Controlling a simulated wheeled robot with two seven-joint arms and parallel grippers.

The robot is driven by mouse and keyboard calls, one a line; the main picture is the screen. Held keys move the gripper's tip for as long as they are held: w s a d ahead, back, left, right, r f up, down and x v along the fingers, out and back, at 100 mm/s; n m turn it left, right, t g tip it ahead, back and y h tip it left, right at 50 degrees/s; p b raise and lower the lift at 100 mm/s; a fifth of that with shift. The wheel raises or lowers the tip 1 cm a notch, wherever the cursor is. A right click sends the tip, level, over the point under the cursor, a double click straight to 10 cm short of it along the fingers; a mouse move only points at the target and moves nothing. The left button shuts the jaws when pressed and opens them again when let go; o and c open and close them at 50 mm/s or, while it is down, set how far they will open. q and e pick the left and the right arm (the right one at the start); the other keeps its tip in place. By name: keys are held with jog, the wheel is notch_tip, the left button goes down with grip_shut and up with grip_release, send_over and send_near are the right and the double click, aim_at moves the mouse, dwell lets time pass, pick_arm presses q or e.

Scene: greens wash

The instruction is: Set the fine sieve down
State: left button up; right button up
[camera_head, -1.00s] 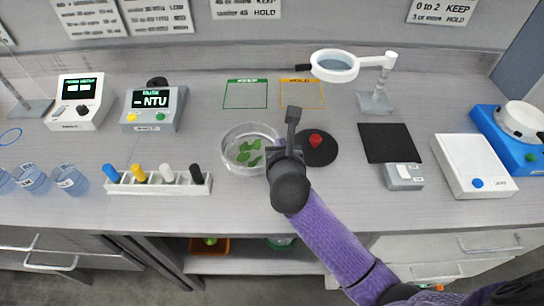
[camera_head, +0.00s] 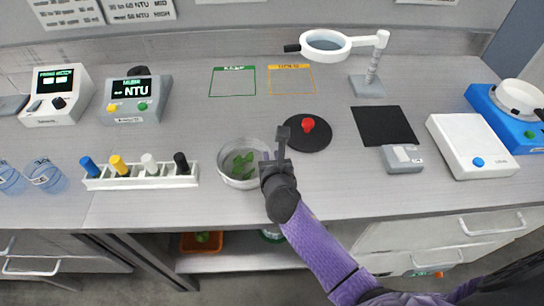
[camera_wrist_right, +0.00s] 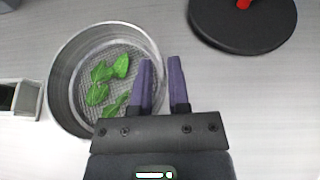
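The fine sieve (camera_head: 226,168) is a round grey metal bowl with several green leaves in it. It is near the middle of the bench, towards the front edge. The right wrist view shows its mesh bottom and wall (camera_wrist_right: 63,80). My right gripper (camera_head: 282,142) is at its right side. The sieve looks level. I cannot tell if its base touches the bench. My left gripper is not in view.
A black disc (camera_head: 325,140) with a red knob stands just right of the gripper. A rack (camera_head: 140,182) with several coloured pieces lies left. Green (camera_head: 232,82) and orange (camera_head: 292,79) outlined areas behind are empty. A magnifier (camera_head: 326,42) and black mat (camera_head: 384,126) are further right.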

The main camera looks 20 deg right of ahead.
jog(key=shift+o, duration=0.6)
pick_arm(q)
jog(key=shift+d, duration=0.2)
pick_arm(e)
jog(key=shift+r, duration=0.1)
jog(key=shift+s+r, duration=0.15)
jog(key=shift+s, duration=0.05)
jog(key=p+v, duration=0.4)
jog(key=v, duration=0.6)
jog(key=shift+s+a+r, duration=0.1)
jog(key=shift+s+r, duration=0.05)
jog(key=shift+s, duration=0.2)
jog(key=shift+s+r, duration=0.15)
jog(key=shift+s, duration=0.15)
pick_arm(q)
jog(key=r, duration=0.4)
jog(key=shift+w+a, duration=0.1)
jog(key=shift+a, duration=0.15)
pick_arm(e)
jog(key=shift+a, duration=0.1)
jog(key=shift+s, duration=0.1)
